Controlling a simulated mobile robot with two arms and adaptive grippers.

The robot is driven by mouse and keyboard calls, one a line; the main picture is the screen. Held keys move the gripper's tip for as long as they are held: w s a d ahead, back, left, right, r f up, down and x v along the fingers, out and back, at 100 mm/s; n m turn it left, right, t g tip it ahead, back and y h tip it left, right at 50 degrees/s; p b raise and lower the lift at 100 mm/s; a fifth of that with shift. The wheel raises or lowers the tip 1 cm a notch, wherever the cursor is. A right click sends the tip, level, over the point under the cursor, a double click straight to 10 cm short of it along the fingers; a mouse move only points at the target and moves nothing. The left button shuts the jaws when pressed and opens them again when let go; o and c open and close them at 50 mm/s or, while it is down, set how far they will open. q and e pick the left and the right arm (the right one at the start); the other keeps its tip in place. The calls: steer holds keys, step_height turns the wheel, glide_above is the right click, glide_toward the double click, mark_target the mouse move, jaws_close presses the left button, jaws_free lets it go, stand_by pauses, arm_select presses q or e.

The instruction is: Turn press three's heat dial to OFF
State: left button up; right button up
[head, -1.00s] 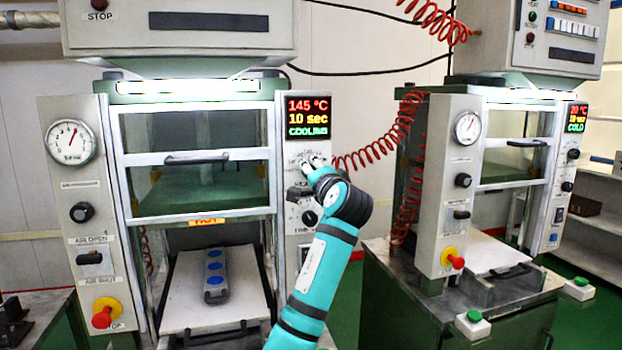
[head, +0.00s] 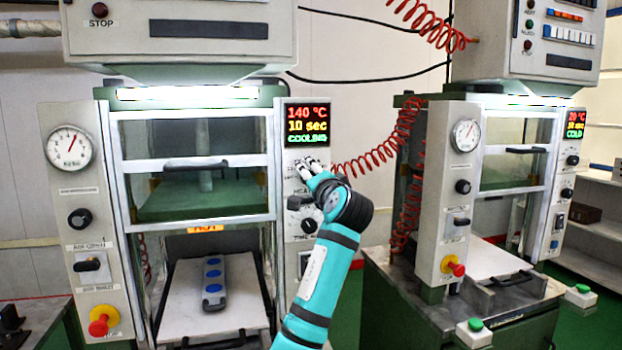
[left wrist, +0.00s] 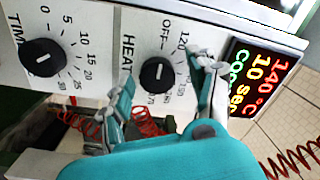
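The HEAT dial (left wrist: 157,73) is a round black knob on a pale panel in the left wrist view. OFF is printed above it, with 120 to the right of OFF. I cannot tell where its pointer sits. My left gripper (left wrist: 163,72) is open, with one finger on each side of the knob; contact is unclear. In the head view my left gripper (head: 308,166) is at the right panel of the nearer press and covers most of the HEAT dial. The press display (head: 308,126) reads 140 °C, 10 sec, COOLING. My right gripper is not in view.
The TIME dial (left wrist: 43,63) is beside HEAT; it also shows below my gripper (head: 308,225). A blue-dotted grey mould (head: 213,282) lies on the press's plate. A red coiled hose (head: 380,150) hangs right of the panel. A second press (head: 445,200) stands at right.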

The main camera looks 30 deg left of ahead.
arm_select(q)
steer(key=v, duration=1.2)
steer(key=shift+f, duration=0.1)
